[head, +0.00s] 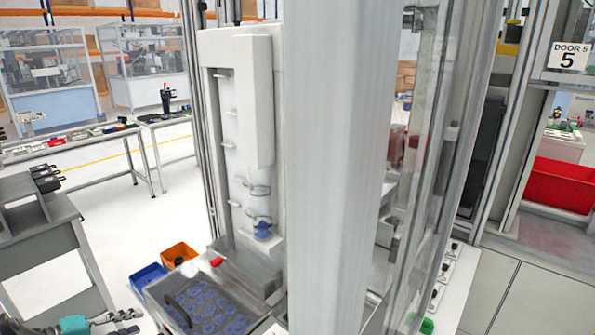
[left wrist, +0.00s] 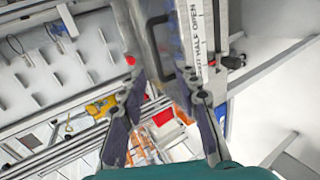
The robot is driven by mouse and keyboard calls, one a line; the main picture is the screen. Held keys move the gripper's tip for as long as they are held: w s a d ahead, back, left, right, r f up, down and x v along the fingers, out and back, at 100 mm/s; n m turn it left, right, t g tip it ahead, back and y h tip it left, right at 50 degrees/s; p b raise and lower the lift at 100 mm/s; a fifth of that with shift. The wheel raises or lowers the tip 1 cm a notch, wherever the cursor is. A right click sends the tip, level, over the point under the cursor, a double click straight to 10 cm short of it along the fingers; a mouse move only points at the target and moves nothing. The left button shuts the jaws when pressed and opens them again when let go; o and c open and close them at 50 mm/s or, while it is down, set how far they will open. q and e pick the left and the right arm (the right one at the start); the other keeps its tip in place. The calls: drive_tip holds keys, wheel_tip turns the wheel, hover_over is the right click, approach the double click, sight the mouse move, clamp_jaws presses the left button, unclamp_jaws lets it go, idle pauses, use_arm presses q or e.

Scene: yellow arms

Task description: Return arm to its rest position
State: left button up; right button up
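My left gripper (head: 122,321) shows at the lower left edge of the head view, low and to the left of the grey tray. In the left wrist view, the left gripper (left wrist: 163,80) has its two dark fingers spread apart, with nothing seen held between them. A grey panel with a dark handle (left wrist: 152,38) shows beyond and between the fingertips; I cannot tell the distance. The teal part at the bottom of that view is my own. My right gripper is in neither view.
A grey tray with blue round pieces (head: 207,307) stands near the gripper, with a blue bin (head: 147,279) and an orange bin (head: 178,254) behind. A broad pale post (head: 333,150) blocks the middle. A grey bench (head: 40,235) stands left. A red crate (head: 560,186) lies right.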

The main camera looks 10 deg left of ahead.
use_arm(q)
drive_tip(key=d+m+g, duration=0.1)
drive_tip(key=d, duration=0.5)
drive_tip(key=w+d+m+g+y, duration=0.1)
drive_tip(key=d, duration=0.4)
drive_tip(key=w+d+m+g, duration=0.1)
drive_tip(key=d+g, duration=0.1)
drive_tip(key=d, duration=0.4)
drive_tip(key=shift+d+r+y, duration=0.3)
drive_tip(key=shift+r, duration=0.05)
drive_tip(key=s+d+m+y, duration=0.1)
drive_tip(key=s+d+m, duration=0.1)
drive_tip(key=s+d, duration=0.1)
drive_tip(key=s+d+m+y, duration=0.2)
drive_tip(key=s+d+m, duration=0.1)
drive_tip(key=d, duration=0.3)
drive_tip(key=s+d+f+m+y, duration=0.1)
drive_tip(key=s+d+m, duration=0.1)
drive_tip(key=s+d, duration=0.1)
drive_tip(key=shift+d, duration=0.8)
drive_tip(key=shift+s+d+m+y, duration=0.35)
drive_tip(key=shift+d+m+y, duration=0.05)
drive_tip(key=shift+m, duration=0.4)
